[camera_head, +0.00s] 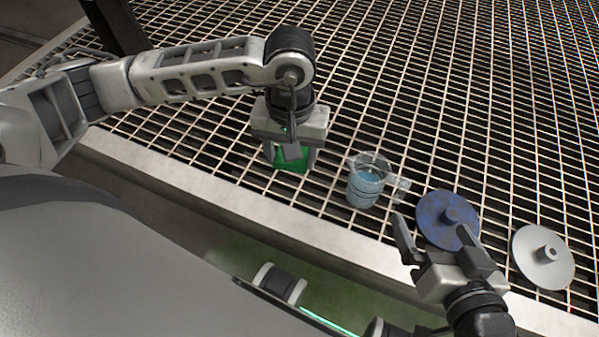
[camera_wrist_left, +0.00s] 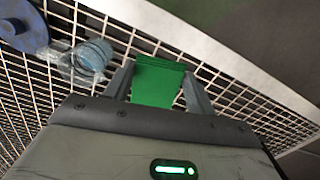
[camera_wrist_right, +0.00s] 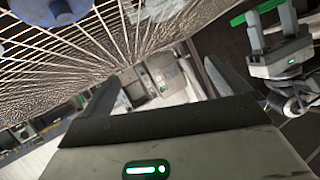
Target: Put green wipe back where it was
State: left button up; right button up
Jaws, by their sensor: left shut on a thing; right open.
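The green wipe (camera_head: 291,160) is a folded green piece held between the fingers of my left gripper (camera_head: 292,155), just above or on the metal grating. In the left wrist view the green wipe (camera_wrist_left: 157,82) sits between the two fingers of my left gripper (camera_wrist_left: 160,85). I cannot tell whether its underside touches the grating. My right gripper (camera_head: 437,240) is open and empty, in front of the blue disc. In the right wrist view my right gripper (camera_wrist_right: 165,90) has its fingers apart, and the green wipe (camera_wrist_right: 258,11) shows at the upper right.
A clear mug (camera_head: 366,184) with bluish liquid stands right of my left gripper. A blue disc (camera_head: 432,212) and a white disc (camera_head: 530,262), each with a hub, lie further right. The grating (camera_head: 430,90) behind is clear. Its pale front edge (camera_head: 230,206) runs near my body.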

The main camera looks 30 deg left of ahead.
pick_arm(q)
jog(key=s+f+n+b, duration=0.2)
jog(key=s+f, duration=0.3)
jog(key=f, duration=0.2)
jog(key=b, duration=0.5)
send_over(296, 180)
jog(key=f, duration=0.6)
jog(key=s+f, duration=0.1)
jog(key=f, duration=0.2)
jog(key=shift+d+f, duration=0.2)
jog(key=shift+w+a+f+b, duration=0.15)
jog(key=shift+w+f+b, duration=0.15)
jog(key=shift+w+f, duration=0.15)
notch_tip(296, 180, down, 2)
jog(key=shift+w+f+b, duration=0.15)
jog(key=shift+f+b, duration=0.05)
jog(key=shift+b, duration=0.35)
jog(key=shift+a+f, duration=0.1)
jog(key=shift+f, duration=0.35)
pick_arm(e)
notch_tip(296, 180, up, 6)
jog(key=w+a+t+y, duration=0.1)
jog(key=w+t+y, duration=0.1)
jog(key=t+y, duration=0.1)
jog(key=shift+a+t+y, duration=0.2)
jog(key=shift+t+y, duration=0.1)
jog(key=shift+t, duration=0.4)
pick_arm(q)
jog(key=shift+f, duration=0.1)
